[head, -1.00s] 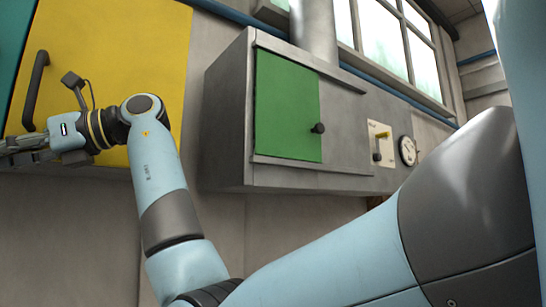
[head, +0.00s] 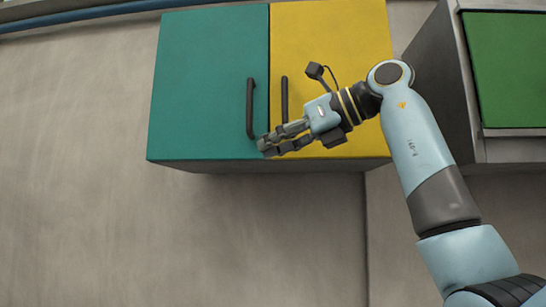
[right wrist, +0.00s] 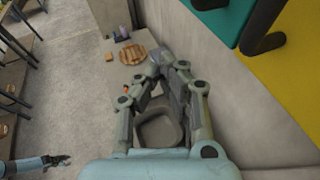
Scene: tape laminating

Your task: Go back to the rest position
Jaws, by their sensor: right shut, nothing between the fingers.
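My right gripper (head: 266,148) is in front of the lower edge of the wall cabinet in the head view, pointing left. It is shut and empty, and it also shows in the right wrist view (right wrist: 172,66). It overlaps the lower part of the teal door in the picture; I cannot tell how far it stands from the door. A light blue and dark gripper, which looks like my left one (right wrist: 55,160), shows small at the lower left of the right wrist view. Its jaws are too small to read. It is not in the head view.
The wall cabinet has a teal door (head: 205,80) and a yellow door (head: 345,45), each with a dark handle. A grey cabinet with a green door (head: 510,70) is at the right. The right wrist view shows a round wooden item (right wrist: 133,54) on a table and open floor (right wrist: 65,90).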

